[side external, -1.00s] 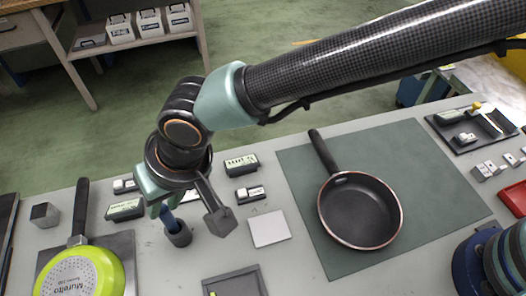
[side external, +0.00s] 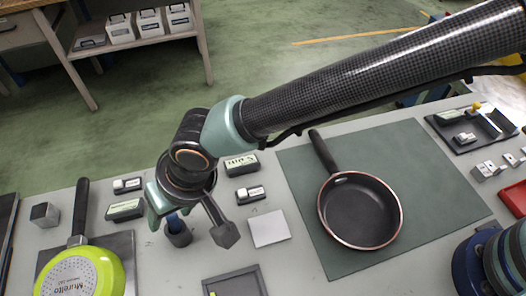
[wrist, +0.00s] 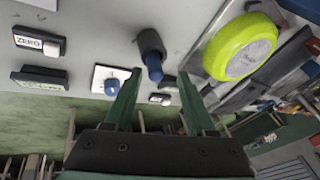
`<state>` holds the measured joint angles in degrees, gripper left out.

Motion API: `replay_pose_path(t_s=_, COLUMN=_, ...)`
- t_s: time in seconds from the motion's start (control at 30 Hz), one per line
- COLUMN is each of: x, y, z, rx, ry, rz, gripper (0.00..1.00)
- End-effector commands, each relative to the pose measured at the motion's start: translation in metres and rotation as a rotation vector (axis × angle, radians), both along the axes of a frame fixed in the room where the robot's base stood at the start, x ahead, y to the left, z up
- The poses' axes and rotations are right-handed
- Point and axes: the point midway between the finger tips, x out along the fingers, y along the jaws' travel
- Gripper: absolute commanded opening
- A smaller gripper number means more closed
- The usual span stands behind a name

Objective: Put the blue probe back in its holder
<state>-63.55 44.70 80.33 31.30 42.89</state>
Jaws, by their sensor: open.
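The blue probe (side external: 174,221) stands in its dark cylindrical holder (side external: 179,238), with its blue end sticking out of the top. In the wrist view the blue probe (wrist: 154,69) points toward my gripper from the dark holder (wrist: 149,43). My gripper (wrist: 157,88) is open, its two green fingers spread to the left and right of the blue end, with visible gaps on both sides. In the side view my gripper (side external: 162,212) is right above the holder, and my wrist partly hides the probe. I cannot tell how deep the probe sits.
A lime-green pan (side external: 80,274) lies at the left. A dark pan (side external: 360,210) rests on a green mat (side external: 425,180) at the right. Labelled switch boxes (side external: 126,210) stand behind the holder. A pale square plate (side external: 269,229) and a dark tray (side external: 234,284) lie to the right.

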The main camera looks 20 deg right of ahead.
Motion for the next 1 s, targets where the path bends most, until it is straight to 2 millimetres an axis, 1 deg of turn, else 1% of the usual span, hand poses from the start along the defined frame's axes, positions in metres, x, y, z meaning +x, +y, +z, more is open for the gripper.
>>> replay_pose_path(t_s=0.13, x=0.000, y=0.000, z=0.005, rx=0.003, ry=-0.001, rz=0.000, gripper=0.56)
replay_pose_path(t_s=0.23, x=-0.001, y=-0.003, z=0.014, rx=0.004, ry=-0.002, rz=0.000, gripper=0.56)
replay_pose_path(t_s=0.37, x=-0.005, y=-0.010, z=0.032, rx=0.004, ry=-0.002, rz=0.000, gripper=0.56)
replay_pose_path(t_s=0.6, x=-0.013, y=-0.027, z=0.076, rx=0.005, ry=-0.002, rz=0.000, gripper=0.56)
replay_pose_path(t_s=0.7, x=-0.017, y=-0.033, z=0.090, rx=0.004, ry=-0.002, rz=0.000, gripper=0.56)
replay_pose_path(t_s=0.8, x=-0.019, y=-0.038, z=0.102, rx=0.003, ry=-0.001, rz=0.000, gripper=0.56)
replay_pose_path(t_s=0.93, x=-0.021, y=-0.042, z=0.111, rx=0.001, ry=-0.001, rz=0.000, gripper=0.56)
replay_pose_path(t_s=1.0, x=-0.016, y=-0.048, z=0.115, rx=0.001, ry=-0.003, rz=-0.007, gripper=0.56)
